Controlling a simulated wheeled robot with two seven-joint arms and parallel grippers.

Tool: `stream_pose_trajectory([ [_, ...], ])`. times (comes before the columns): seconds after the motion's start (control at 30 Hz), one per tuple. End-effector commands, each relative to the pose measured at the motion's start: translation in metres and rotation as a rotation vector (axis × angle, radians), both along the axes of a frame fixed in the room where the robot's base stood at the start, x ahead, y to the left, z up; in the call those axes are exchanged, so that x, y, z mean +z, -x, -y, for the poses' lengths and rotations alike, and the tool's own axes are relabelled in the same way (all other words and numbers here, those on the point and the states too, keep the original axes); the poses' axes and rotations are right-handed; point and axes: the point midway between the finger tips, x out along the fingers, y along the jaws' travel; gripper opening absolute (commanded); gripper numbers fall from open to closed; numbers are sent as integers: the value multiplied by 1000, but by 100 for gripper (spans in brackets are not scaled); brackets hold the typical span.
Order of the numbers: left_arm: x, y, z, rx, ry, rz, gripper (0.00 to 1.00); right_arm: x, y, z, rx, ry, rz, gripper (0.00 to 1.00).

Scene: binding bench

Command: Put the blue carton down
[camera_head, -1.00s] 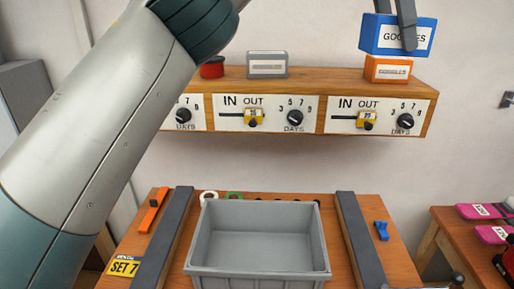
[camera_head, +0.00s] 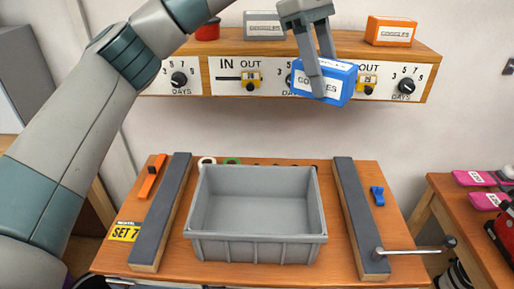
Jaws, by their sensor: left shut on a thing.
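The blue carton (camera_head: 340,84), with a white label reading GOGGLES, is held in the air in front of the wooden shelf. My left gripper (camera_head: 317,80) is shut on it from above, and one finger covers part of the label. The carton is slightly tilted and hides part of the shelf's dial panel. The grey bin (camera_head: 257,252) stands on the wooden bench below and looks empty. My right gripper is not in view.
Dark rails (camera_head: 361,215) flank the bin. A metal bar (camera_head: 415,251) sticks out at the right. Pink items lie on a side table (camera_head: 447,191).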

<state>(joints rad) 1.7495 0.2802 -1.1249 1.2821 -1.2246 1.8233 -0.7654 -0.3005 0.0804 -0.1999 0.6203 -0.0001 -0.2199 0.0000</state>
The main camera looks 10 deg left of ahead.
Motion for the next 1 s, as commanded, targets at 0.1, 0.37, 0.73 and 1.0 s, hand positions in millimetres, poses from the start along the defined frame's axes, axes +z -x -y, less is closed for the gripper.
stream_pose_trajectory([
  [0.1,-47,11,-32,-180,0,-6,23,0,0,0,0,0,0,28],
  [0.37,-136,34,-93,-561,1,-6,23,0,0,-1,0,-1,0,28],
  [0.73,-235,58,-162,-988,1,-2,23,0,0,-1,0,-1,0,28],
  [1.0,-276,67,-189,-1164,1,0,23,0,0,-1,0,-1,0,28],
])
